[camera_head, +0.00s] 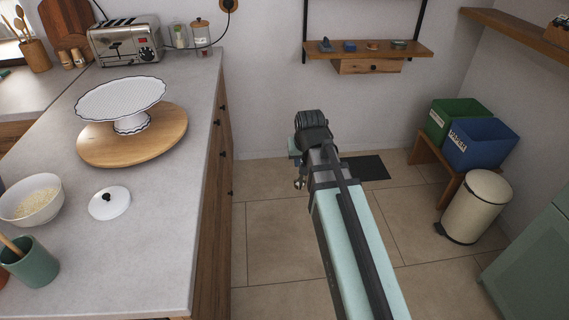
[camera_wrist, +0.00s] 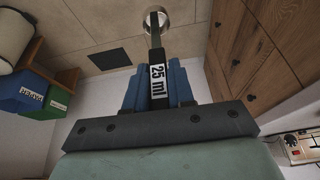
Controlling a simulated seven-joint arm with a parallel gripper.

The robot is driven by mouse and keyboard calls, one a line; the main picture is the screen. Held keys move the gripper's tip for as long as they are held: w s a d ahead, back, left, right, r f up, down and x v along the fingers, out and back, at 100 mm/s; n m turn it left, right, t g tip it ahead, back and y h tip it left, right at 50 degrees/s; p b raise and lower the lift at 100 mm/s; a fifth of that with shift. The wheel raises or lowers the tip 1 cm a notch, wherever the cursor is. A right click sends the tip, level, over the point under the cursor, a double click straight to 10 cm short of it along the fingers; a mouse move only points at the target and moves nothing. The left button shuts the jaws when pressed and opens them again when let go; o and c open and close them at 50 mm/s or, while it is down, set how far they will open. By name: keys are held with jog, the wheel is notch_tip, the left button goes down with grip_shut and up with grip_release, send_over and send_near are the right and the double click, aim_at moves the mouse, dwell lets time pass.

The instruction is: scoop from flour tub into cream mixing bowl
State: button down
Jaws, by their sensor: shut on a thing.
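My gripper (camera_wrist: 158,88) is shut on a measuring scoop in the wrist view. The scoop has a black handle (camera_wrist: 156,54) labelled "25 ml" and a small round metal cup (camera_wrist: 157,17) beyond the blue fingers. I cannot tell whether the cup holds anything. In the head view my arm reaches out over the floor, right of the counter, and mostly hides the gripper. A whitish bowl (camera_head: 30,214) with pale grainy contents stands at the counter's left edge; I cannot tell if it is the cream mixing bowl. No flour tub is identifiable.
On the counter (camera_head: 150,240) are a white lid (camera_head: 117,207), a green pot (camera_head: 36,268), a cake stand (camera_head: 121,97) on a round wooden board (camera_head: 160,141) and a toaster (camera_head: 126,46). A cream bin (camera_head: 476,207) stands right. Open floor lies around my arm.

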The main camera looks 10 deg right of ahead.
jog(key=w+a+r, duration=0.1)
jog(key=a+r, duration=0.6)
jog(key=a, duration=0.7)
jog(key=a+r, duration=0.8)
jog(key=a, duration=0.6)
jog(key=w+a+r, duration=0.1)
jog(key=a+r, duration=0.6)
jog(key=a, duration=0.7)
jog(key=s+a+r+n+y, duration=0.1)
jog(key=s+a, duration=0.2)
jog(key=a, duration=0.5)
jog(key=s+a+r+n+y, duration=0.1)
jog(key=s+a+r, duration=0.15)
jog(key=a, duration=0.55)
jog(key=s+a+r+n+g+y, duration=0.25)
jog(key=s+a+n, duration=0.45)
jog(key=s+a, duration=2.2)
jog(key=d+x, duration=0.1)
jog(key=x, duration=0.9)
jog(key=shift+d+f, duration=0.35)
jog(key=shift+f, duration=0.2)
jog(key=shift+s+h, duration=0.1)
jog(key=shift+h, duration=0.15)
